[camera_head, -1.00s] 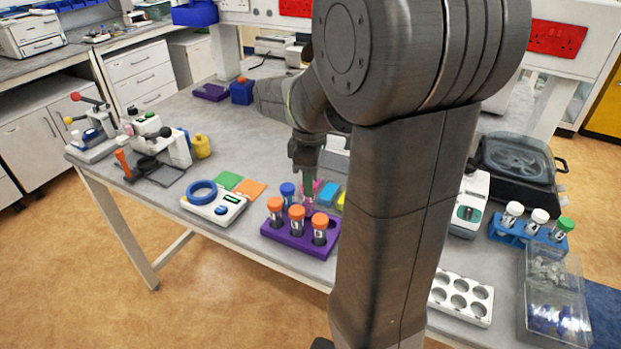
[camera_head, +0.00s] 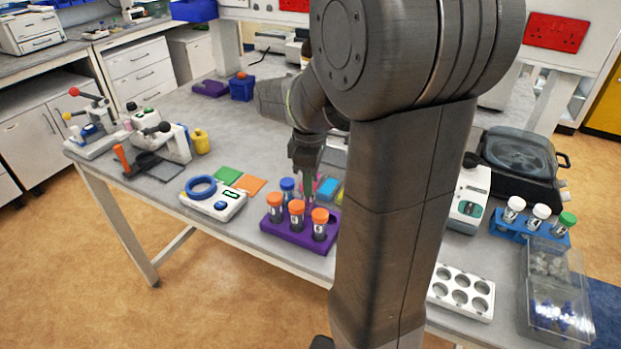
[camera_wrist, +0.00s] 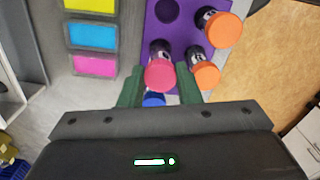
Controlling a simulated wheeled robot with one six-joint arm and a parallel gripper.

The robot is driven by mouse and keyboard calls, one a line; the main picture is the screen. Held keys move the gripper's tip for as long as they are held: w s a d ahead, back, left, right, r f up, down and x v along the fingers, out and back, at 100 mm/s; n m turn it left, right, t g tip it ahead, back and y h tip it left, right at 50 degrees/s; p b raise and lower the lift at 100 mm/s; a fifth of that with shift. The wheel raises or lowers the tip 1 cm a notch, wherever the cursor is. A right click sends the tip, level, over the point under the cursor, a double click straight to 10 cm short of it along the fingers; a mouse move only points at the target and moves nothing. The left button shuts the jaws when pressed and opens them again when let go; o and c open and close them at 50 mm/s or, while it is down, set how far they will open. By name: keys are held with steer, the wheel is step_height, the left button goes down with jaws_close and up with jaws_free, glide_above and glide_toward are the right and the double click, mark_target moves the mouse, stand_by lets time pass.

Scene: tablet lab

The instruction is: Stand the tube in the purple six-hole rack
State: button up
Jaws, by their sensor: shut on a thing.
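The tube with a pink cap (camera_wrist: 160,74) is between the green fingers of my gripper (camera_wrist: 159,90) in the wrist view. My gripper (camera_head: 309,188) is shut on it, pointing down over the back row of the purple six-hole rack (camera_head: 287,236). The tube lines up with the middle back hole, between a blue-capped tube (camera_head: 288,188) and an empty hole (camera_wrist: 167,10). In the head view the held tube is mostly hidden behind the front tubes. I cannot tell how deep its lower end sits.
Orange-capped tubes (camera_head: 297,208) fill the front row, close to my fingers. Coloured cards (camera_wrist: 93,36) lie behind the rack. A white scale with a blue ring (camera_head: 216,198) stands left. A blue rack (camera_head: 522,227) and a white holed tray (camera_head: 461,292) are right.

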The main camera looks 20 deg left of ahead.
steer(key=shift+f, duration=0.55)
stand_by(0.4)
steer(key=o, duration=0.9)
step_height(320, 180, up, 14)
steer(key=shift+f, duration=0.1)
